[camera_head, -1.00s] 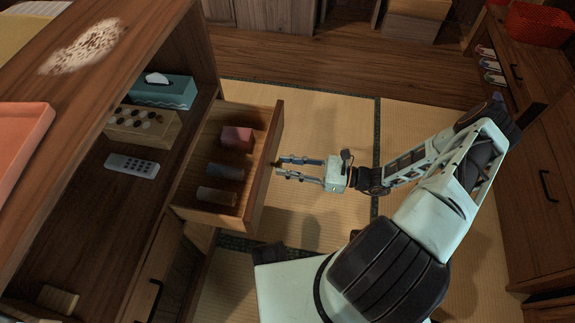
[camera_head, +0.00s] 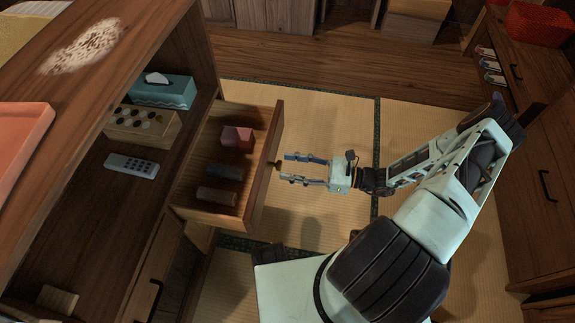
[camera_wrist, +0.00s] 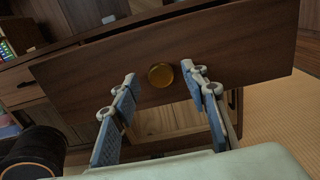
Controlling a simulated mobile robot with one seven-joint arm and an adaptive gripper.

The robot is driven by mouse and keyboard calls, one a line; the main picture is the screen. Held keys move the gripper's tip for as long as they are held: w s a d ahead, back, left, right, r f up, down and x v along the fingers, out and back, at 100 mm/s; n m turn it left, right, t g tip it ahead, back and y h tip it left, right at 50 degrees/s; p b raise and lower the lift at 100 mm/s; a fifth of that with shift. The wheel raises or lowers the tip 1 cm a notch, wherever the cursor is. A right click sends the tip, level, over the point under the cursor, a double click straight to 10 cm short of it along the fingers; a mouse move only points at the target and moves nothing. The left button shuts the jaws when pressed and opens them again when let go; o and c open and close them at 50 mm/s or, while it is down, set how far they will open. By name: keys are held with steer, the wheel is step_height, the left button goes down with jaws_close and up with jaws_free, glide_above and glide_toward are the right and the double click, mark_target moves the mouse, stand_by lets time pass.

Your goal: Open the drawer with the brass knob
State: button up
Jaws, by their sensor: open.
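The drawer (camera_head: 262,178) with the brass knob is pulled out of the left cabinet, and its inside shows from above. It holds a pink block (camera_head: 237,138), a dark blue-grey rolled item (camera_head: 227,172) and a brown one (camera_head: 217,196). The brass knob (camera_wrist: 160,75) shows round on the drawer front in the wrist view. My gripper (camera_head: 287,167) is open just in front of the drawer front. In the wrist view its fingers (camera_wrist: 161,82) stand to either side of the knob, with gaps between; neither finger visibly touches it.
The cabinet shelf holds a tissue box (camera_head: 163,90), a game board (camera_head: 142,126) and a remote (camera_head: 131,165). Another drawer with a black handle (camera_head: 155,299) is below. A right cabinet (camera_head: 545,190) stands beyond my arm. Tatami (camera_head: 330,115) is clear around the gripper.

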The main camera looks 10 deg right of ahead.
steer(key=v, duration=1)
steer(key=shift+d, duration=0.35)
steer(key=shift+s+r, duration=0.1)
